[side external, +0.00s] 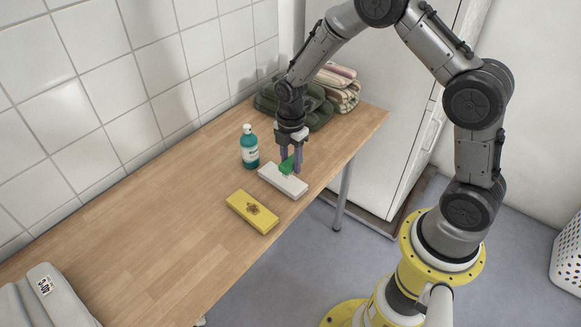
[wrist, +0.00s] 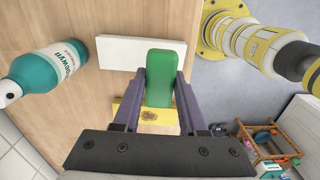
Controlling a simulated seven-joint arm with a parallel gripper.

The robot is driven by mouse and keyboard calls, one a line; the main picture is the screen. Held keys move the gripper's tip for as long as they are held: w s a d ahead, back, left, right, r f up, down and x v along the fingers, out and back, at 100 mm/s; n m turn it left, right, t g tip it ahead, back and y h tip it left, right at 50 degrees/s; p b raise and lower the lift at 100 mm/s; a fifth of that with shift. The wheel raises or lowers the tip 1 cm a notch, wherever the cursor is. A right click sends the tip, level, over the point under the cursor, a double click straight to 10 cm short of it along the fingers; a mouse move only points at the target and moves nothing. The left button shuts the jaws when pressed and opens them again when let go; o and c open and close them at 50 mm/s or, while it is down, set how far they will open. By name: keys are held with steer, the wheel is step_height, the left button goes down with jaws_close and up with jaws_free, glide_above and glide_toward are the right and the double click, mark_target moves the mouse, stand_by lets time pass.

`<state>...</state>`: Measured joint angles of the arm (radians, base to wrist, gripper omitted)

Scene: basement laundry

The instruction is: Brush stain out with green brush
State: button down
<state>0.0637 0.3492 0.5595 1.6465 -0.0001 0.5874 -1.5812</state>
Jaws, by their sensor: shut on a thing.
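My gripper (side external: 291,162) is shut on the green brush (wrist: 166,78), with a finger on each side of it. The brush also shows in the side view (side external: 286,166), partly hidden by the fingers, at the far edge of a white block (side external: 284,182). I cannot tell whether it touches the block. A yellow slab (side external: 245,208) with a dark brown stain (side external: 253,208) lies on the table nearer the side camera, apart from the brush. In the wrist view the slab (wrist: 128,108) is partly hidden behind the brush and fingers.
A teal bottle (side external: 249,150) with a white cap stands left of the white block. Folded towels (side external: 335,88) lie at the table's far end. A grey folded item (side external: 45,297) lies at the near left. The wooden table (side external: 155,225) is clear between it and the slab.

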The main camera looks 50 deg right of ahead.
steer(key=shift+r, duration=1.55)
